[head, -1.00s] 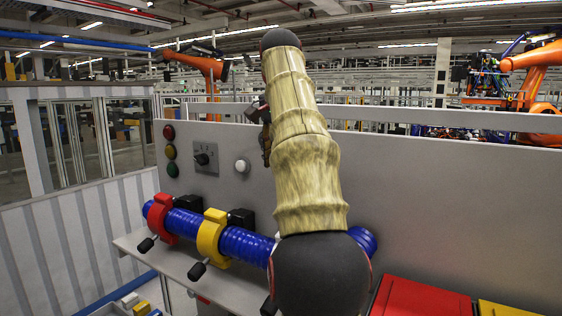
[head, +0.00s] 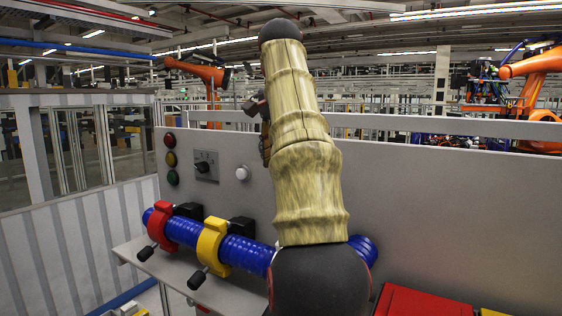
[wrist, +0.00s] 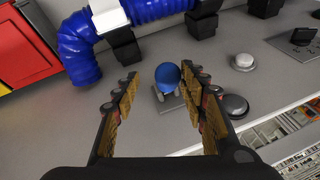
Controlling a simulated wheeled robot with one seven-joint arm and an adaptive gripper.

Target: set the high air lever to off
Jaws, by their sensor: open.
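A lever with a round blue knob (wrist: 167,76) on a small grey base stands out from the grey panel in the wrist view. No label can be read, so I cannot tell for sure that it is the high air lever or which setting it is at. My gripper (wrist: 160,82) is open, its fingers on either side of the blue knob, with visible gaps to both. I cannot tell how far the fingertips are from the panel. In the head view my arm hides the lever and most of the gripper.
A rotary switch (head: 205,166), a white button (head: 242,173) and several lamps are at the left. A red box (head: 425,302) is at lower right.

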